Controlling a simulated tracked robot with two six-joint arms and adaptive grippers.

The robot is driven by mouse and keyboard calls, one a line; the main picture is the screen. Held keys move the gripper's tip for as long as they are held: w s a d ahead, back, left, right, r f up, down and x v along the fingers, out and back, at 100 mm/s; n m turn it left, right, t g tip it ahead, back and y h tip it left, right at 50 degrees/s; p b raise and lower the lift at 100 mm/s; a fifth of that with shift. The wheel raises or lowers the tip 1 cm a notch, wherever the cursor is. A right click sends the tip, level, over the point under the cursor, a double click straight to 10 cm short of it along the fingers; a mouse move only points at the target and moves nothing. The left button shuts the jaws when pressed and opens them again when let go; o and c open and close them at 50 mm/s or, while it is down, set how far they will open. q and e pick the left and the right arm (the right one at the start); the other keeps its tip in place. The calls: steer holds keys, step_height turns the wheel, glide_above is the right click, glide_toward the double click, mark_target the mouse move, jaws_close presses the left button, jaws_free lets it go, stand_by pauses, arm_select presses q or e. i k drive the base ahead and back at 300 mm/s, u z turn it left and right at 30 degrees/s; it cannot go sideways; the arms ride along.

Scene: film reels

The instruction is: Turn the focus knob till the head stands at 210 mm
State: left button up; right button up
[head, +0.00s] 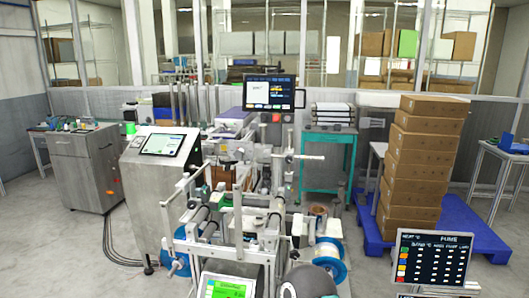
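No focus knob can be made out for certain, and no 210 mm scale or reading is legible. A roller machine (206,222) with pale frames, rods and reels fills the middle. Behind it a monitor (269,92) stands on the machine, with a red button below. A green-lit screen (228,288) shows at the bottom edge, its text too small to read. A dark grey rounded shape (312,281) beside it is cut off by the bottom edge; I cannot tell what it is. Neither of my grippers shows in this view.
A grey cabinet with a touch panel (162,145) stands left of the machine. Stacked cartons (422,165) stand on a blue pallet (470,232) at right. A dark display (432,258) is at front right. A teal-framed table (327,160) stands behind.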

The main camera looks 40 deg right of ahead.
mark_target(238, 154)
steer(key=z, duration=0.35)
steer(key=i, duration=0.95)
steer(key=z, duration=0.05)
